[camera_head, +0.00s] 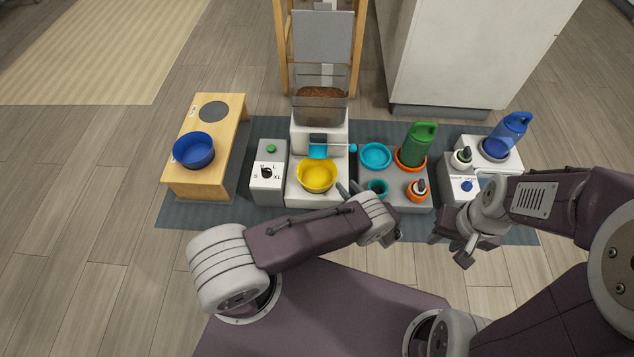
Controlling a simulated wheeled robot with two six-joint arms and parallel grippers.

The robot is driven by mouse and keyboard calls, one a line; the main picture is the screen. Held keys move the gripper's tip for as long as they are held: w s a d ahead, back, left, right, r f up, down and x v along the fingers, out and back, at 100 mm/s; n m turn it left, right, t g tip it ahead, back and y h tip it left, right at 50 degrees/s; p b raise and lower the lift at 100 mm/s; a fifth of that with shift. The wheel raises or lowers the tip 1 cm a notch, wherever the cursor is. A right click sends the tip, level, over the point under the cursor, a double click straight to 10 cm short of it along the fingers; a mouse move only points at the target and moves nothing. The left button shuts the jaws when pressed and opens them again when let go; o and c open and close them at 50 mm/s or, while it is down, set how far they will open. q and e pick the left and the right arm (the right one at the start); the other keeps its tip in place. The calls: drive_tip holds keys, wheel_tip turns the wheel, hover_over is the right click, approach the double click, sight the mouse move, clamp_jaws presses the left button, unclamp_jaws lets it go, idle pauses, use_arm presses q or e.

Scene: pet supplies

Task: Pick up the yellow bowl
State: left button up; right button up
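The yellow bowl (316,177) sits upright on the white base of the food dispenser, below its spout. My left gripper (348,188) is just right of the bowl, its two fingertips apart and pointing toward the bowl's right edge. Nothing shows between the fingers. I cannot tell whether a fingertip touches the bowl. My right gripper (450,249) is open and empty, well to the right, above the mat's front edge.
The dispenser hopper (321,97) stands behind the bowl. A grey dial box (268,187) is left of it. A blue bowl (194,150) is on a wooden stand (218,188). Right are a cyan bowl (376,156), green bottle (417,144) and blue bottle (509,131).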

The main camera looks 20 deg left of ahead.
sight(336, 173)
use_arm(q)
drive_tip(key=b+x, duration=0.2)
drive_tip(key=x, duration=0.1)
drive_tip(key=shift+w+a+f, duration=0.2)
drive_tip(key=shift+a+f, duration=0.05)
drive_tip(key=shift+w+a, duration=0.1)
drive_tip(key=b+x, duration=0.3)
drive_tip(key=x, duration=0.1)
drive_tip(key=shift+w, duration=0.1)
drive_tip(key=shift+w+a+f+b, duration=0.1)
drive_tip(key=shift+w+a+b, duration=0.05)
drive_tip(key=shift+w+b, duration=0.15)
drive_tip(key=shift+w+a, duration=0.1)
clamp_jaws()
idle(0.6)
